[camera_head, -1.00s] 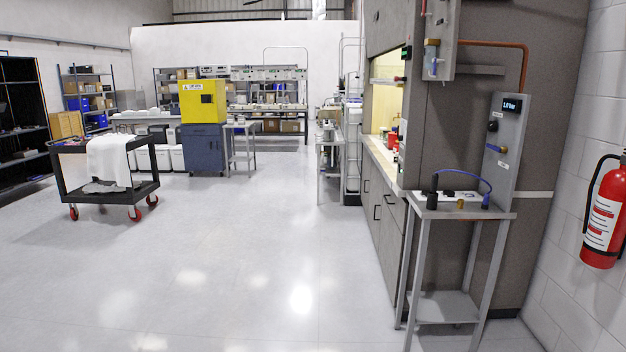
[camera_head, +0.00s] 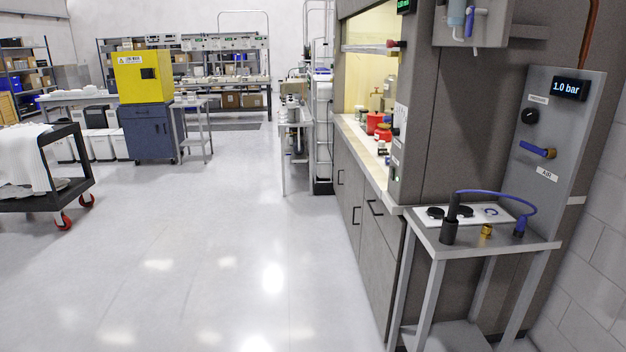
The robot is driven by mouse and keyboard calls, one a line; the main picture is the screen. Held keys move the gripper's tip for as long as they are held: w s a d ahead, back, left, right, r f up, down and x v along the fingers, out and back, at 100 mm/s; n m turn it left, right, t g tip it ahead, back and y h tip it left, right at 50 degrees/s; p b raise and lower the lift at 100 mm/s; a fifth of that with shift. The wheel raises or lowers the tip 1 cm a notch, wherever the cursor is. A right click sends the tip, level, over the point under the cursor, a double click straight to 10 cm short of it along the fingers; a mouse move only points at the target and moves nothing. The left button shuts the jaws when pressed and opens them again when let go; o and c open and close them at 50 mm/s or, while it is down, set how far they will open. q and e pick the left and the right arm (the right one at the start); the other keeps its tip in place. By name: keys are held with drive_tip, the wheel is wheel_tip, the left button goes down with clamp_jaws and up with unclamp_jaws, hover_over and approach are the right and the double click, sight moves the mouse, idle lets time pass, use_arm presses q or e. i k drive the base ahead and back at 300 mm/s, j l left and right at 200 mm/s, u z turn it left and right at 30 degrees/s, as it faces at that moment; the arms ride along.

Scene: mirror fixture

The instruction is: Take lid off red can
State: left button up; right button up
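A red can (camera_head: 383,132) stands on the pale worktop inside the lit fume hood at the right of centre. Another red item stands close behind it, partly hidden. The can is small here, and I cannot make out its lid. Neither of my grippers is in the picture.
The fume hood's worktop (camera_head: 350,128) sits above grey cabinets. A small grey stand (camera_head: 430,238) with a blue hose is at the right, before a panel reading 1.0 bar (camera_head: 570,88). A black cart (camera_head: 72,192) and yellow cabinet (camera_head: 144,76) are left. The middle floor is clear.

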sight(372, 123)
drive_tip(key=i+u, duration=0.1)
drive_tip(key=i, duration=2.25)
drive_tip(key=i+z, duration=0.1)
drive_tip(key=i, duration=0.95)
drive_tip(key=i+j+z, duration=0.1)
drive_tip(key=i, duration=0.95)
